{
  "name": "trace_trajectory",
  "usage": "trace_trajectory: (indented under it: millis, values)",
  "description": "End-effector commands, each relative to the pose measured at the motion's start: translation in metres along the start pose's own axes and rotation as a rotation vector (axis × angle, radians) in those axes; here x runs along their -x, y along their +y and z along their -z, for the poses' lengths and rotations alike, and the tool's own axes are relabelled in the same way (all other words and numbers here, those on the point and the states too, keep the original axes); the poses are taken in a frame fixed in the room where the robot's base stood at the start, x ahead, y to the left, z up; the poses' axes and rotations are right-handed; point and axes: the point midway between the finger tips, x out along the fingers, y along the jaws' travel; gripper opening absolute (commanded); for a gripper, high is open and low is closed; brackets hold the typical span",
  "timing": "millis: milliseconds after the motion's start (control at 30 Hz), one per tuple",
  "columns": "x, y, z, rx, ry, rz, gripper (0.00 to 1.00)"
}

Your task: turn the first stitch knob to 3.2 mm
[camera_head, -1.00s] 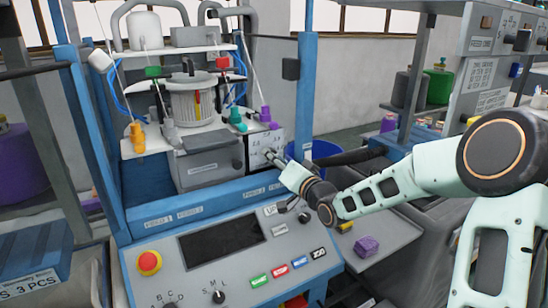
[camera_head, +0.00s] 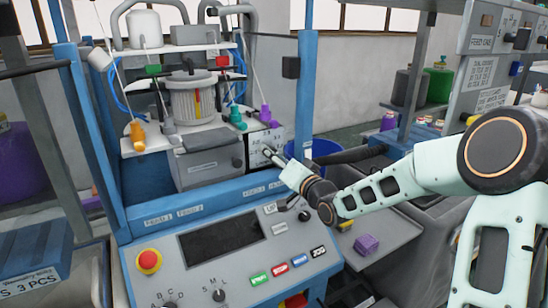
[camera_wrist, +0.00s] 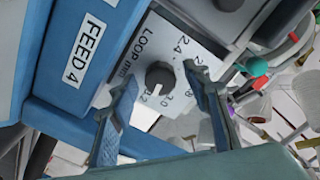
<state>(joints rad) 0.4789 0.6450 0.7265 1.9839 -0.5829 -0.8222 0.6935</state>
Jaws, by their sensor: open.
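A dark round knob (camera_wrist: 159,77) sits on a white plate (camera_wrist: 139,48) marked "LOOP mm" in the wrist view. Figures from 2.4 to 3.2 run round its right and lower side. A pale mark on the knob's lower edge seems to face the 3.2 end, but it is too small to read surely. My gripper (camera_wrist: 159,74) is open, its two fingers on either side of the knob in this view. I cannot tell whether they touch it. In the head view my gripper (camera_head: 268,152) is at the white plate (camera_head: 254,147), and the knob is hidden there.
A "FEED 4" label (camera_wrist: 86,50) is on the blue frame beside the plate. The knitting cylinder (camera_head: 192,100) and a purple yarn guide (camera_head: 266,115) stand behind and above. The control panel (camera_head: 180,284) with a red button (camera_head: 149,261) lies below.

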Motion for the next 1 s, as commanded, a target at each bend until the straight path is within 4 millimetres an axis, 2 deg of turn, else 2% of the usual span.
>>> trace_trajectory:
  millis: [167,500,600,800,1000]
  values:
    - [0.019,0.001,0.000,0.002,-0.001,-0.002,0.44]
    - [0.088,0.001,0.001,0.002,0.000,-0.004,0.44]
    - [0.103,0.001,0.000,0.001,0.000,-0.003,0.44]
    - [0.118,0.000,0.000,0.000,-0.001,-0.001,0.44]
    - [0.119,0.000,0.000,0.000,-0.001,0.000,0.44]
